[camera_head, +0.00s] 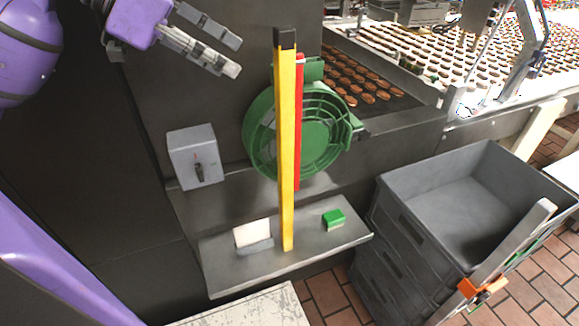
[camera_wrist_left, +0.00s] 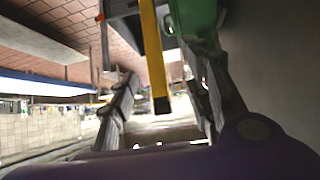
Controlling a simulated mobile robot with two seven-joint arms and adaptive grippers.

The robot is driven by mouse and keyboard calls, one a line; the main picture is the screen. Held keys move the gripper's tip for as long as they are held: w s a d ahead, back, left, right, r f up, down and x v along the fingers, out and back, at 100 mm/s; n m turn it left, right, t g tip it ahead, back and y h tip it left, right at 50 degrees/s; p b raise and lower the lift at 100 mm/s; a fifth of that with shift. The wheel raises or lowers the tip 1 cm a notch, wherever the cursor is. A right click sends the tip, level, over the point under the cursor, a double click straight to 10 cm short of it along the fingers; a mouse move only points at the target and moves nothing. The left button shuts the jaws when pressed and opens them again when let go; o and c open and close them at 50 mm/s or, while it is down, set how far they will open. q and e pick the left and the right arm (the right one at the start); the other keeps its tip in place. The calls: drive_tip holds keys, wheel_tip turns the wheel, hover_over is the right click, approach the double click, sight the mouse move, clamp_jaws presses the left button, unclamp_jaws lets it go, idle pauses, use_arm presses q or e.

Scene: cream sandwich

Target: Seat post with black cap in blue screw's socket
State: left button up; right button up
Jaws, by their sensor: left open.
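A tall yellow post (camera_head: 286,150) with a black cap (camera_head: 285,38) on its upper end stands nearly upright on a grey metal shelf (camera_head: 220,276). My left gripper (camera_head: 238,57) is open and empty, to the left of the cap and slightly lower in the head view, with a visible gap to the post. In the left wrist view the yellow post (camera_wrist_left: 152,45) shows between my two spread fingers. No blue screw or socket can be made out in either view. My right gripper is not in view.
A red post (camera_head: 299,120) and a green round guard (camera_head: 262,130) are close behind the yellow post. A white-and-grey block (camera_head: 253,234) and a small green block (camera_head: 334,219) lie on the shelf. Grey crates (camera_head: 400,235) are stacked to the right.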

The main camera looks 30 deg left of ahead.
sight(285, 70)
use_arm(q)
drive_tip(key=w+d+r+g+y+b, duration=0.1)
drive_tip(key=d, duration=0.1)
drive_tip(key=w+d+g+y+b, duration=0.1)
drive_tip(key=b, duration=0.1)
drive_tip(key=w+d+r+g+y+b, duration=0.1)
drive_tip(key=w+d+y, duration=0.1)
drive_tip(key=shift+d+r+n+b, duration=0.3)
drive_tip(key=shift+r, duration=0.05)
drive_tip(key=shift+w+d+r+g, duration=0.15)
drive_tip(key=shift+d+r+g, duration=0.05)
drive_tip(key=shift+d+g, duration=0.25)
drive_tip(key=x, duration=0.7)
drive_tip(key=shift+w+f, duration=0.2)
drive_tip(key=shift+w, duration=0.1)
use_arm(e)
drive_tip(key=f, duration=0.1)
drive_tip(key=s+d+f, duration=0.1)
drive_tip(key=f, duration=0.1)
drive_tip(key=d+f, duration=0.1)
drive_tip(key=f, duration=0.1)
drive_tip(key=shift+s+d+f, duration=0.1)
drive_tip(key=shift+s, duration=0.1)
use_arm(q)
drive_tip(key=shift+c, duration=0.2)
clamp_jaws()
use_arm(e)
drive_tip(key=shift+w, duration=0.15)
